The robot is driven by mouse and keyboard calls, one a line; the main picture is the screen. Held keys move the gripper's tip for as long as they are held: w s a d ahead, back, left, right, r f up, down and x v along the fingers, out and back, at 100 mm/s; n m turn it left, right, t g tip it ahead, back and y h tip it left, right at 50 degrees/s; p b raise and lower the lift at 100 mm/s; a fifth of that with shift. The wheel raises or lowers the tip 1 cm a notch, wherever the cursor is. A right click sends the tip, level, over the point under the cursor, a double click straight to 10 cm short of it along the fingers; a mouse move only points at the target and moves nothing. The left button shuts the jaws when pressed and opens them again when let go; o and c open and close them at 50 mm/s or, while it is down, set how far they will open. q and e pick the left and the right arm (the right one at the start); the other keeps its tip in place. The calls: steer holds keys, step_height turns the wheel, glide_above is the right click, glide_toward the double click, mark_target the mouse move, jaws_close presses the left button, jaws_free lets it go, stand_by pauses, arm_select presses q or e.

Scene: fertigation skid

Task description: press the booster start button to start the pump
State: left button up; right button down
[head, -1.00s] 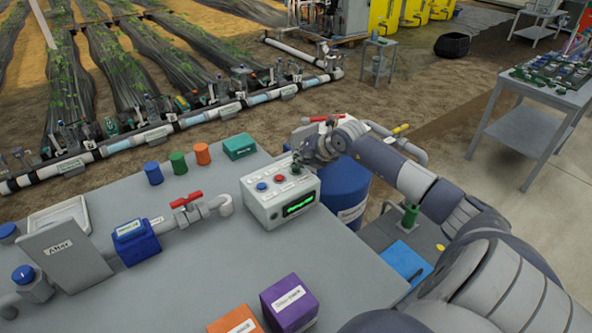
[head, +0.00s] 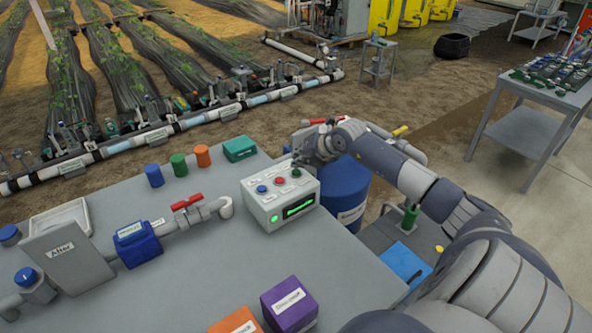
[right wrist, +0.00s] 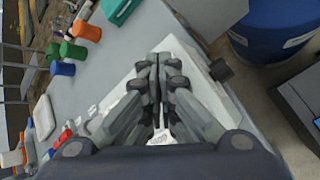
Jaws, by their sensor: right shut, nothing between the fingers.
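A white control box (head: 268,208) stands on the grey table. Its sloped top carries a blue button (head: 262,189), a red button (head: 280,181) and a green button (head: 296,173). Its front has a lit green lamp (head: 274,218) and a dark display (head: 299,208) with green marks. My right gripper (head: 299,164) is shut and empty, its tips at the green button; whether they touch it I cannot tell. In the right wrist view the shut fingers (right wrist: 157,62) point down over the white box (right wrist: 178,48) and hide its buttons. My left gripper is not in view.
Blue, green and orange caps and a teal box (head: 239,147) stand behind the control box. A pipe with a red-handled valve (head: 187,201) lies left. Purple (head: 289,303) and orange (head: 236,322) boxes stand in front. A blue drum (head: 345,190) stands beyond the table edge.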

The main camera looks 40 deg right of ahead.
mark_target(299, 171)
steer(key=shift+r+p, duration=1.65)
steer(key=shift+r, duration=0.95)
steer(key=shift+f, duration=0.1)
